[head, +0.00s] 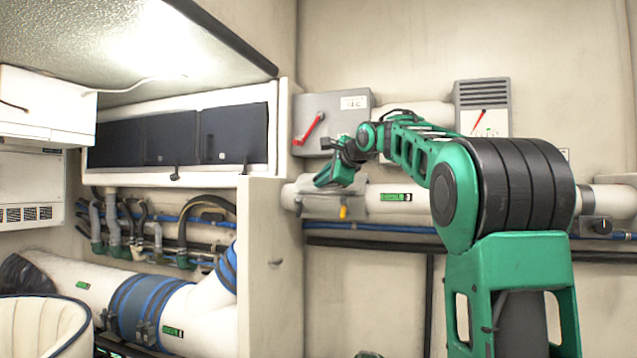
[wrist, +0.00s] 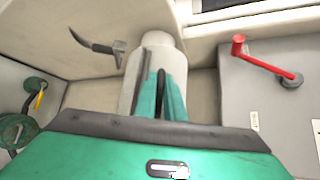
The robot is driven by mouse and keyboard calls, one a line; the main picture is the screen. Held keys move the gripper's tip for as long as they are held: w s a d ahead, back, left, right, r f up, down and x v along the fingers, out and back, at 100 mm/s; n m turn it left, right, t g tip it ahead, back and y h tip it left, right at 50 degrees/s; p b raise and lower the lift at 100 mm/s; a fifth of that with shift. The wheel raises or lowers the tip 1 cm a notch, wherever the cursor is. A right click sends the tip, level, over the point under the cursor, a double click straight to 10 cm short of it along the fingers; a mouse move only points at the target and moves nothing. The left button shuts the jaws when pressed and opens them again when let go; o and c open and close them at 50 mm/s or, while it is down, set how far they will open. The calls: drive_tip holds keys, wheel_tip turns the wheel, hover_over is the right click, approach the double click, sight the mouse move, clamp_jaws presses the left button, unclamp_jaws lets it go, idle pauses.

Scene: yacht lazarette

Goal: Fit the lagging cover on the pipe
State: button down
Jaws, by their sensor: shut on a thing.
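The pipe (head: 392,197) runs level along the back wall, pale with a green label. A greyer stretch (head: 325,207) lies near its left end, below my gripper. My gripper (head: 335,176) is at the front upper side of that stretch, at the pipe's left part. In the wrist view its narrow fingers (wrist: 163,98) are close together in front of a white rounded body (wrist: 157,45). I cannot tell whether the cover touches the pipe.
A grey box with a red lever (head: 308,130) is just above my gripper. A gauge panel (head: 483,108) is to the right. A white partition (head: 272,260) stands at left. Blue and dark lines run under the pipe.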

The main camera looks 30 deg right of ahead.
drive_tip(key=shift+f, duration=0.45)
drive_tip(key=c, duration=1.8)
unclamp_jaws()
drive_tip(key=shift+o, duration=0.2)
drive_tip(key=shift+f, duration=0.15)
drive_tip(key=v, duration=1)
drive_tip(key=shift+s, duration=0.35)
